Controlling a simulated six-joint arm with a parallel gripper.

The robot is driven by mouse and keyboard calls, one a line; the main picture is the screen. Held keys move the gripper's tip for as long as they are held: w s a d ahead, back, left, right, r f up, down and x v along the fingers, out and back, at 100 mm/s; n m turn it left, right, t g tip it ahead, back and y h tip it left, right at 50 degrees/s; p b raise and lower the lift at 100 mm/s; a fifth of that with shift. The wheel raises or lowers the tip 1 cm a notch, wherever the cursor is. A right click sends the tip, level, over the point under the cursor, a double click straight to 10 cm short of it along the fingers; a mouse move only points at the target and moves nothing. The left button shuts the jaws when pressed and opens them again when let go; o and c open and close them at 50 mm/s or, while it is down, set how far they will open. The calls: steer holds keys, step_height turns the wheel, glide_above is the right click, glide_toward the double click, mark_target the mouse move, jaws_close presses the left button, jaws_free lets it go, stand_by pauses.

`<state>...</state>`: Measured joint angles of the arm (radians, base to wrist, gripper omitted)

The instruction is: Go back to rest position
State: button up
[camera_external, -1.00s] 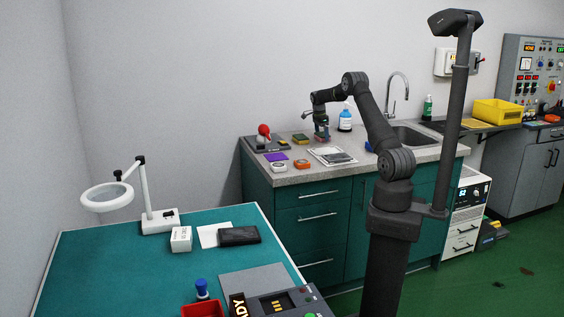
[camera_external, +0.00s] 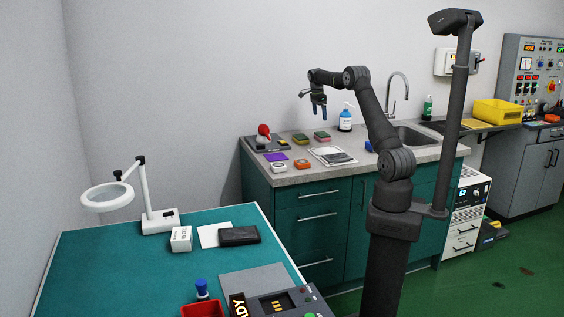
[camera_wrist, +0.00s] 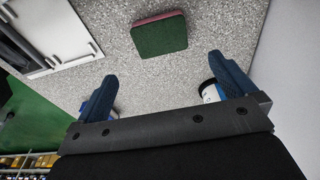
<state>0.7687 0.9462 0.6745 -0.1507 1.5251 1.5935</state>
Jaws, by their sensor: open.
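My gripper (camera_external: 319,111) hangs above the grey speckled counter (camera_external: 377,164), fingers pointing down. In the wrist view my gripper (camera_wrist: 166,90) shows two blue fingers wide apart with nothing between them. A sponge with a green face and a pink edge (camera_wrist: 159,34) lies on the counter beyond the fingertips, apart from them. The same sponge (camera_external: 322,137) shows below my gripper in the external view.
Another sponge (camera_external: 300,139), a purple cloth (camera_external: 276,156), an orange item (camera_external: 303,164) and a tray (camera_external: 332,155) lie on the counter. A blue bottle (camera_external: 345,121) stands behind, near the sink (camera_external: 412,135). The air around my gripper is clear.

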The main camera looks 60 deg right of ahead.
mark_target(322, 134)
steer(key=shift+r, duration=0.25)
steer(key=shift+f, duration=0.1)
steer(key=f, duration=0.4)
steer(key=s+f, duration=0.1)
steer(key=f, duration=0.3)
steer(key=d+f, duration=0.1)
steer(key=f, duration=0.3)
steer(key=shift+s+d+f, duration=0.1)
steer(key=shift+s+f, duration=0.05)
step_height(322, 134, up, 3)
steer(key=shift+f, duration=0.1)
steer(key=shift+r, duration=0.6)
steer(key=shift+f, duration=0.1)
